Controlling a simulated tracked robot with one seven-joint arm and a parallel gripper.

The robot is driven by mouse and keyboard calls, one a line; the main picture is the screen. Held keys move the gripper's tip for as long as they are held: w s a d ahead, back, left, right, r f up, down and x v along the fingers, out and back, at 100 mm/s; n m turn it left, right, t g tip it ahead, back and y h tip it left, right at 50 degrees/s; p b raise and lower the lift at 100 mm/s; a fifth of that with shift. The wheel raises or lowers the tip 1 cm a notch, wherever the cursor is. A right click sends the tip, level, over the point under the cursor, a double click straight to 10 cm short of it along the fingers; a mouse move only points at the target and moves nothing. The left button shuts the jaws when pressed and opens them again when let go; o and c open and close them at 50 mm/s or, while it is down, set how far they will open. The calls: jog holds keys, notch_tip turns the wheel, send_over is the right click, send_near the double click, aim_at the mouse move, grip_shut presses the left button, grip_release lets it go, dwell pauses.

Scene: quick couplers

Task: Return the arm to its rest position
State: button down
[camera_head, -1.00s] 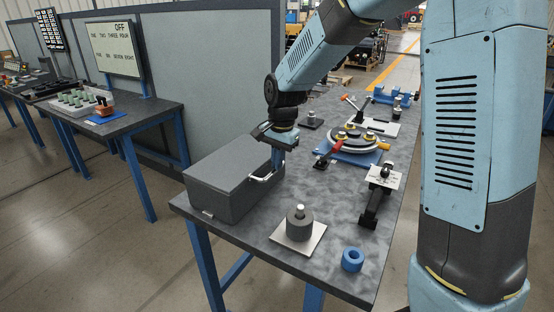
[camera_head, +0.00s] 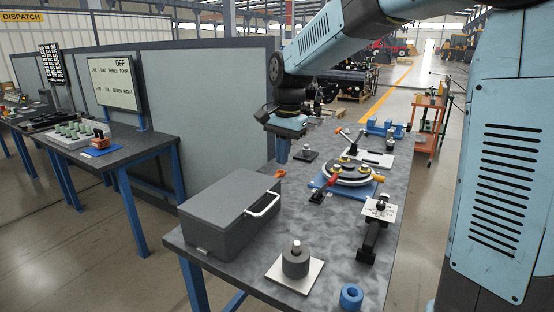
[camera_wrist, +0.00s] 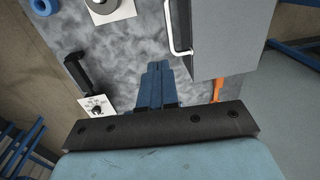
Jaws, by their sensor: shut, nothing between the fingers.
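My gripper (camera_head: 282,150) hangs from my blue arm above the back of the workbench (camera_head: 230,262), behind the grey box. Its blue fingers are closed together and hold nothing. In the wrist view the shut fingers (camera_wrist: 157,85) point down over the grey bench top, apart from any object. The grey lidded box (camera_head: 222,215) with a pale handle (camera_head: 263,204) is closed on the bench; it also shows at upper right in the wrist view (camera_wrist: 225,35).
On the bench are a round fixture on a blue plate (camera_head: 350,175), a black clamp with white plate (camera_head: 375,225), a dark cylinder on a pale plate (camera_head: 296,262) and a blue ring (camera_head: 351,297). A second bench (camera_head: 130,150) stands left; a partition (camera_head: 210,105) stands behind.

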jog(key=s+d+r+n+t, duration=0.1)
jog(key=s+d+n+t, duration=0.1)
jog(key=s+d, duration=0.7)
jog(key=s+d+r+n+t+h, duration=0.1)
jog(key=s+d+n+t, duration=0.2)
jog(key=s+d, duration=0.7)
jog(key=s+n, duration=0.1)
jog(key=s, duration=0.4)
jog(key=shift+r, duration=0.2)
